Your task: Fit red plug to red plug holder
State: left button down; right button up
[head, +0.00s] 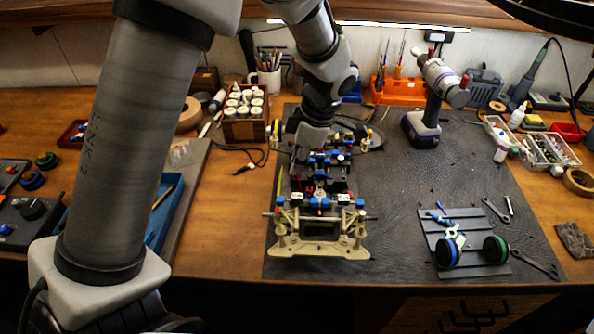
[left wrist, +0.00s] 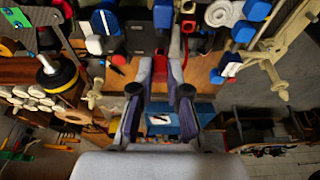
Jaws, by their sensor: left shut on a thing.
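The racecar chassis (head: 318,228), cream with blue and black parts, stands on the dark mat. My left gripper (head: 310,141) reaches over its rear part; its fingertips are hidden there. In the left wrist view my left gripper (left wrist: 174,62) has its fingers nearly together among the chassis parts. My right gripper is out of view.
A grey tray (head: 440,257) with two wheels lies on the mat at right, with wrenches (head: 535,264) beside it. A purple-grey drill (head: 424,127) stands behind. A rack of white bottles (head: 246,122) stands back left. The mat between chassis and tray is clear.

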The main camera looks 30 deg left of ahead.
pick_arm(q)
jog(key=shift+s+a+p+v, duration=0.1)
jog(key=shift+a+p+v, duration=0.1)
jog(key=shift+p+v, duration=0.55)
jog(key=shift+s+a+p+v, duration=0.15)
jog(key=shift+p+v, duration=0.4)
jog(key=shift+v, duration=0.45)
jog(key=shift+r, duration=0.1)
jog(key=shift+w, duration=0.1)
